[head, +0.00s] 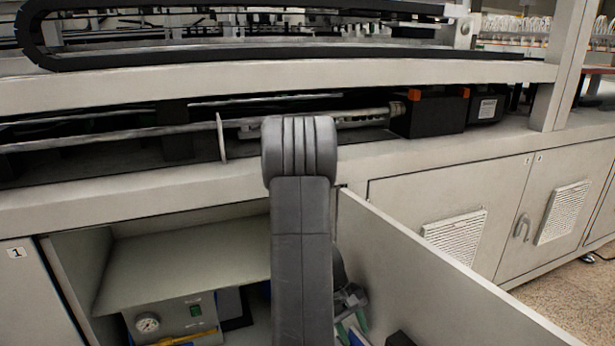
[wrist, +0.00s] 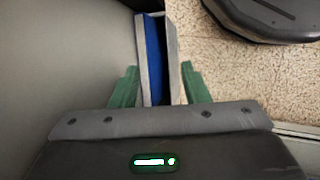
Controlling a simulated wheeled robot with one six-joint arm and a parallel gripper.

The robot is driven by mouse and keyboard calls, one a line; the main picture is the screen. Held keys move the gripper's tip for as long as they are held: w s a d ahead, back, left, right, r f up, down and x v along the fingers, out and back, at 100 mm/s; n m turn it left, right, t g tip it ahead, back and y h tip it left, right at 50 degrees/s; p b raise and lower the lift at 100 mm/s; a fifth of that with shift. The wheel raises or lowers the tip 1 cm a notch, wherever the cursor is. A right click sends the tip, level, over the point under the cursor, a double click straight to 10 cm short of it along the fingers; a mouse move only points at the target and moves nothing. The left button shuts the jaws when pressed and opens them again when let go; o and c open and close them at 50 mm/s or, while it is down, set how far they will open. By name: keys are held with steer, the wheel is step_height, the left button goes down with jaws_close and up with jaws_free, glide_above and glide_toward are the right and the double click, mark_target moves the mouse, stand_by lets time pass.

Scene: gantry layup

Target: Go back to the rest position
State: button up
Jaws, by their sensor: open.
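My gripper (wrist: 160,76) shows in the wrist view with its two green fingers spread apart. A blue and grey flat-sided object (wrist: 153,50) shows between and beyond the fingers; whether they touch it I cannot tell. In the head view my arm reaches down in front of the machine. Part of my gripper (head: 352,328) shows low beside the arm, in front of the open cabinet; the arm hides some of it.
The open cabinet (head: 190,250) holds a box with a gauge (head: 147,323). Its open door (head: 430,275) stands out to the right of my arm. Closed vented doors (head: 455,235) lie further right. Speckled floor (wrist: 225,70) shows in the wrist view.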

steer(key=shift+s+d+f+p, duration=0.45)
steer(key=shift+s+d+p, duration=0.05)
steer(key=shift+s+p, duration=0.2)
steer(key=shift+f, duration=0.2)
steer(key=w+p+v, duration=0.1)
steer(key=p+v, duration=0.2)
steer(key=v, duration=0.9)
steer(key=b, duration=0.6)
glide_above(358, 342)
steer(key=s+a, duration=0.1)
steer(key=s, duration=0.3)
step_height(358, 342, down, 13)
steer(key=s+a+r+p, duration=0.1)
steer(key=a+r+p, duration=0.2)
steer(key=r+p, duration=1)
step_height(358, 342, up, 3)
steer(key=shift+s+f, duration=0.2)
